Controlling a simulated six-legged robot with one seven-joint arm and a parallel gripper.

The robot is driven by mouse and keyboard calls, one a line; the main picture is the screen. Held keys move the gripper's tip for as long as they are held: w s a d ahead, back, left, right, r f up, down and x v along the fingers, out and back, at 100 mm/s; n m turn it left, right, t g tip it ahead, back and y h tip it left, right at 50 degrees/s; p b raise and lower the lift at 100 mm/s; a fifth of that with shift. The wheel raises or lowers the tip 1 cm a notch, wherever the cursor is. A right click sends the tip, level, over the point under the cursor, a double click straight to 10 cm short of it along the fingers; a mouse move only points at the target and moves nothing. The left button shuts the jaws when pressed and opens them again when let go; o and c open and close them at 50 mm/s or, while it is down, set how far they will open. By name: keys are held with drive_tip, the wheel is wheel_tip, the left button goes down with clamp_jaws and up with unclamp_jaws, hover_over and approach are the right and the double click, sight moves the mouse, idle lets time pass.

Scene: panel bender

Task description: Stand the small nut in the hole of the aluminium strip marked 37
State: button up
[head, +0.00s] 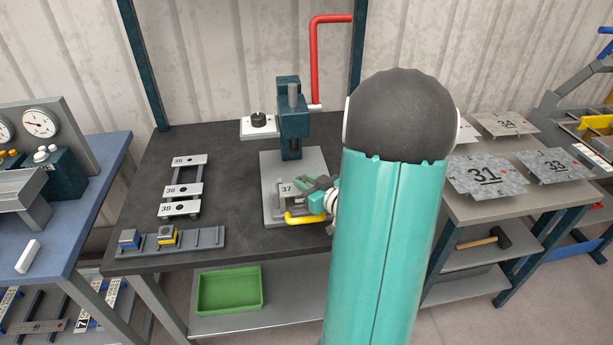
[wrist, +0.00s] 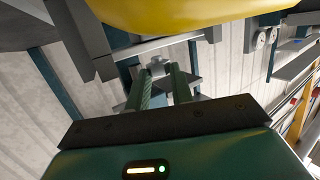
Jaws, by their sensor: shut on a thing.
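The aluminium strip marked 37 (head: 286,188) lies on the grey base of the press, under its dark teal head. My gripper (head: 318,184) is low at the right end of this strip, beside a yellow bar (head: 304,219). In the wrist view my gripper (wrist: 160,80) has its two green fingers close together, shut on a small grey piece, apparently the small nut (wrist: 157,68). In the head view the nut cannot be made out, and the hole of strip 37 is not clear. I cannot tell whether the nut touches the strip.
The press (head: 291,130) with its red lever (head: 314,60) stands behind strip 37. Strips 35, 36 and 38 (head: 180,208) lie on a rack to the left. A grey rail (head: 205,238) holds blue and yellow blocks. The dark bench top (head: 232,190) is clear between rack and press.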

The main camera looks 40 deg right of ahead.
drive_tip(key=shift+f, duration=0.4)
drive_tip(key=shift+w+f, duration=0.1)
drive_tip(key=shift+f, duration=0.15)
idle(0.4)
drive_tip(key=o, duration=1)
drive_tip(key=shift+o, duration=0.2)
